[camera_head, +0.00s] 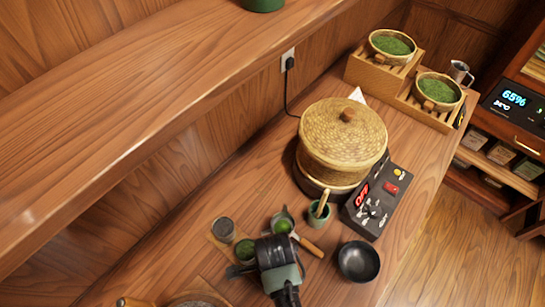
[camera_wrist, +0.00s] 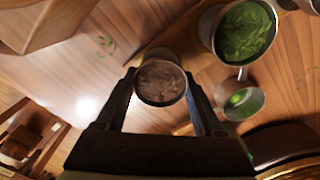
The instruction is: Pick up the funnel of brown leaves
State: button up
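A round metal-rimmed vessel of brown leaves (camera_wrist: 160,83) is in the middle of the wrist view, seen from above. My gripper (camera_wrist: 161,76) is open, with one dark finger on each side of the vessel. The fingertips look close to its rim, and I cannot tell whether they touch it. In the head view, my gripper (camera_head: 240,269) is low over the counter, partly hidden by my wrist. I cannot tell from the head view which vessel holds the brown leaves.
A green-filled vessel (camera_wrist: 243,32) and a smaller one (camera_wrist: 241,99) stand right of the fingers. A lidded woven steamer (camera_head: 342,142), a control box (camera_head: 374,202), a green cup (camera_head: 319,214) and a black bowl (camera_head: 358,262) stand farther right. A wooden shelf (camera_head: 150,110) overhangs the left.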

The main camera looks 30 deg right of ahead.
jog(key=c, duration=0.8)
jog(key=shift+o, duration=0.2)
